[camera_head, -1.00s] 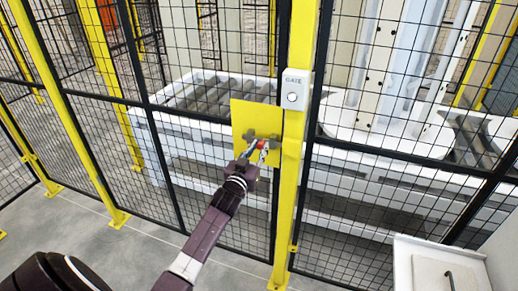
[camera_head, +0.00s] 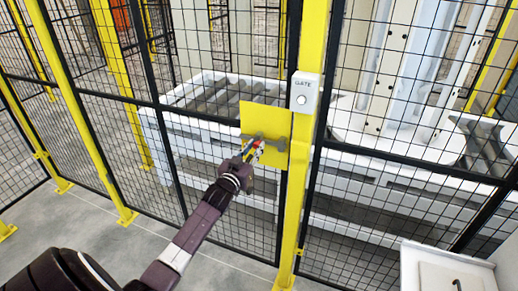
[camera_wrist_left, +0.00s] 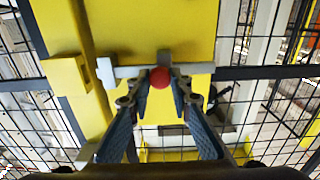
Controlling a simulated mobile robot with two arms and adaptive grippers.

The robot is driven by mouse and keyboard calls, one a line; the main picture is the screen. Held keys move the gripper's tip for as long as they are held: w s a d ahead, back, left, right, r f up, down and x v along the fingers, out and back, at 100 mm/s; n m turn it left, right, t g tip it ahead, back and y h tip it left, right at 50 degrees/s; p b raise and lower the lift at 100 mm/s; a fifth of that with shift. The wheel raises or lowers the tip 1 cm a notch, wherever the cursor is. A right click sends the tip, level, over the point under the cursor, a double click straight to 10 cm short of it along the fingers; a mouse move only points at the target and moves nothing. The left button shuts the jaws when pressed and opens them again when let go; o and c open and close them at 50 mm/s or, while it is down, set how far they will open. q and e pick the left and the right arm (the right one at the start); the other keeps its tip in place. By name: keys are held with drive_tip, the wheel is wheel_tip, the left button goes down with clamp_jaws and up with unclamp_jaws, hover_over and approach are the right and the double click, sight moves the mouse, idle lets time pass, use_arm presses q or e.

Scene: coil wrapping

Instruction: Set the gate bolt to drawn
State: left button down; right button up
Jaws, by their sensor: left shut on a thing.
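The gate bolt is a grey bar (camera_wrist_left: 125,72) with a red knob (camera_wrist_left: 160,78), mounted on a yellow plate (camera_head: 266,117) beside the yellow gate post. The bolt also shows in the head view (camera_head: 274,143). My left gripper (camera_wrist_left: 160,95) is shut on the bolt's handle at the red knob, in front of the plate; it also shows in the head view (camera_head: 253,154). In the wrist view the bar's left end lies at the edge of a yellow catch (camera_wrist_left: 82,75) on the post. I cannot tell whether it still enters it. My right gripper is not in view.
A white box marked GATE (camera_head: 305,92) with a round button is on the yellow post (camera_head: 297,205). Black mesh fence panels stand on both sides, with white machinery behind. A white cabinet (camera_head: 447,262) is at the lower right. The floor before the fence is clear.

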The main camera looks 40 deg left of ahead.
use_arm(q)
drive_tip(key=shift+a, duration=0.15)
drive_tip(key=c, duration=2)
unclamp_jaws()
drive_tip(key=shift+c, duration=0.2)
drive_tip(key=shift+o, duration=1.4)
drive_tip(key=shift+s+a, duration=0.1)
drive_tip(key=shift+a, duration=0.1)
drive_tip(key=shift+d, duration=0.15)
drive_tip(key=v, duration=1.2)
